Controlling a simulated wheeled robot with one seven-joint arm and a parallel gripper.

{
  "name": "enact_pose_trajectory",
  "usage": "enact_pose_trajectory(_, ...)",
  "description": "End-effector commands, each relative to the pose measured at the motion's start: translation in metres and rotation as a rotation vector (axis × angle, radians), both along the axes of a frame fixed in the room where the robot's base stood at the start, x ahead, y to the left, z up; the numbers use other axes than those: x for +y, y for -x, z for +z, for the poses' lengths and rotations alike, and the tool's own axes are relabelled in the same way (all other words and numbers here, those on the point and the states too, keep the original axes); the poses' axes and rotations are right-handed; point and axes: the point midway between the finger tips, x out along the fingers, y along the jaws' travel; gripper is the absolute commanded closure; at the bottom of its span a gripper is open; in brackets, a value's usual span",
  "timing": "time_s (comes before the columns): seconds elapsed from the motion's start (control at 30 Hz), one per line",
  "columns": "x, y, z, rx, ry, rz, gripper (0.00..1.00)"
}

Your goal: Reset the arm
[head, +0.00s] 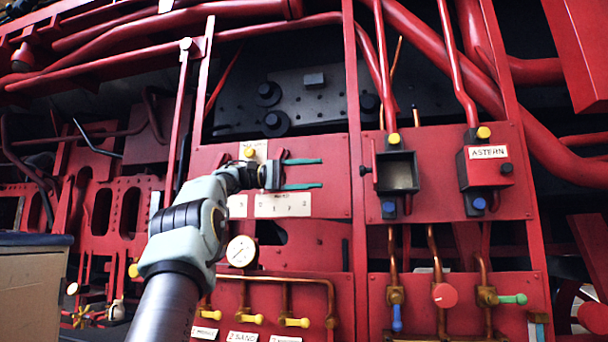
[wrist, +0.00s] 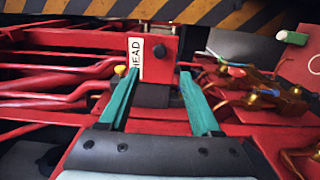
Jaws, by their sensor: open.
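My gripper (head: 322,173) is open in the head view, with its two teal fingers apart and pointing right. It is in front of the upper left red panel (head: 335,145), and nothing shows between the fingers. In the wrist view the open fingers (wrist: 159,76) frame a red box (wrist: 158,62) with a white label, on which "HEAD" can be read. The box lies beyond the fingertips. I cannot tell how far the fingers are from the panel.
Right of my gripper are an open-fronted box (head: 398,173) and a red box marked ASTERN (head: 487,165). A gauge (head: 240,251) and yellow-handled valves (head: 296,322) sit below. A cardboard box (head: 32,295) stands at left. Copper pipes (head: 433,255) run down the right panel.

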Motion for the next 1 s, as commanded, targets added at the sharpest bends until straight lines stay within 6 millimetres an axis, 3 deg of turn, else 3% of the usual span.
enact_pose_trajectory(0.67, -0.006, -0.002, -0.004, 0.009, -0.013, 0.01, 0.35)
enact_pose_trajectory(0.77, -0.023, -0.011, -0.023, 0.046, -0.067, 0.054, 0.35)
enact_pose_trajectory(0.87, -0.047, -0.025, -0.065, 0.1, -0.175, 0.141, 0.35)
enact_pose_trajectory(1.0, -0.068, -0.036, -0.152, 0.151, -0.391, 0.287, 0.35)
